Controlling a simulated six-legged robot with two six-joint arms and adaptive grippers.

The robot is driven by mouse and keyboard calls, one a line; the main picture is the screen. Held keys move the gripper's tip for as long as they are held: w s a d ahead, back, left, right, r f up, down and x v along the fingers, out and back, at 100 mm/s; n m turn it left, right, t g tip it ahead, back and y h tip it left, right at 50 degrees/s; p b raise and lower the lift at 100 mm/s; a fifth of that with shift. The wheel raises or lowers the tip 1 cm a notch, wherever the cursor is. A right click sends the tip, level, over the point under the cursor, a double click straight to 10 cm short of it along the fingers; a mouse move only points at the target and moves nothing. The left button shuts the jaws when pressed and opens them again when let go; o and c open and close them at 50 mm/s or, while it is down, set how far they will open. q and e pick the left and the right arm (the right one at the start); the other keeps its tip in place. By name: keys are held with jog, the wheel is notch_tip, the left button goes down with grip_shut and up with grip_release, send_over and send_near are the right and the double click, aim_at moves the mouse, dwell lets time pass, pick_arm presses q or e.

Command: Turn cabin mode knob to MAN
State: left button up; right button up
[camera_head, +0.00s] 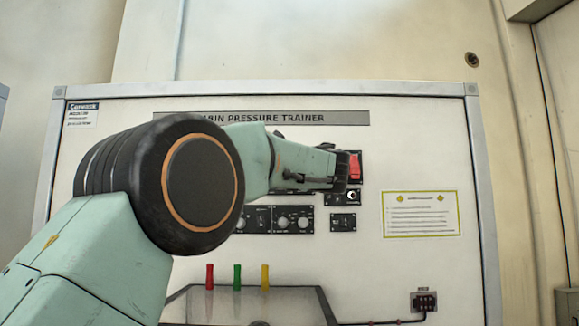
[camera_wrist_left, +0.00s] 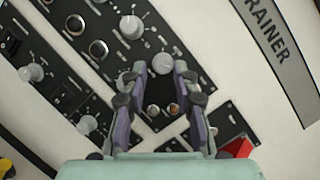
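The trainer panel (camera_head: 420,150) stands upright ahead, with rows of black modules. My left gripper (camera_wrist_left: 160,72) is open, its two fingers apart. A pale round knob (camera_wrist_left: 163,63) lies between the fingertips in the left wrist view; I cannot tell whether they touch it. Its label is unreadable, so I cannot confirm it is the cabin mode knob. In the head view my left gripper (camera_head: 340,170) is close to the panel, and my arm hides the modules behind it. My right gripper is not in view.
A red switch cover (camera_head: 355,166) is beside the gripper and shows in the left wrist view (camera_wrist_left: 237,148). Another pale knob (camera_wrist_left: 132,27) is nearby. Two small round fittings (camera_wrist_left: 163,110) lie between the fingers. Red, green and yellow handles (camera_head: 237,277) stand lower down.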

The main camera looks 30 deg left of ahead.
pick_arm(q)
jog(key=shift+o, duration=0.7)
jog(key=shift+r, duration=0.1)
jog(key=v, duration=1.2)
jog(key=shift+w+a, duration=0.1)
